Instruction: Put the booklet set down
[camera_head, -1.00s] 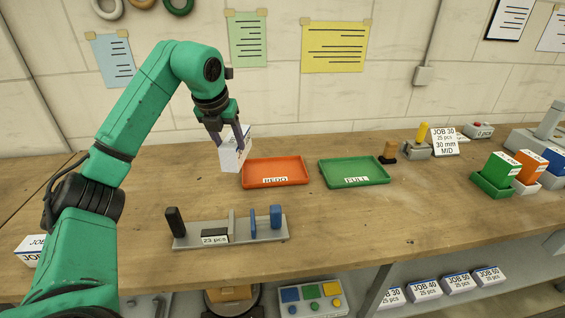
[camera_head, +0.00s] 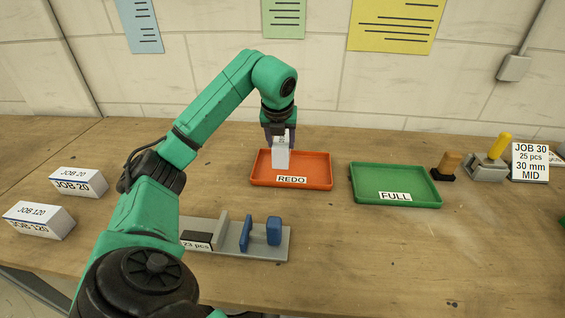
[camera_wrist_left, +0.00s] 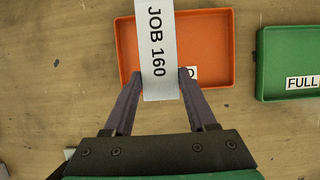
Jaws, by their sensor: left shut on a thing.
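The booklet set (camera_head: 281,157) is a white block. In the left wrist view its face (camera_wrist_left: 158,50) reads JOB 160. My left gripper (camera_head: 280,140) is shut on it and holds it upright over the left part of the orange REDO tray (camera_head: 318,182). In the left wrist view the fingers (camera_wrist_left: 160,78) sit on either side of the block, with the orange tray (camera_wrist_left: 226,50) behind it. I cannot tell whether the block touches the tray floor. My right gripper is not in view.
The green FULL tray (camera_head: 425,200) stands right of the orange tray. A grey fixture with blue stops (camera_head: 265,250) lies in front. White JOB 20 (camera_head: 80,182) and JOB 120 (camera_head: 38,220) blocks stand at the left. A stamp (camera_head: 447,165) and JOB 30 sign (camera_head: 529,162) stand at the right.

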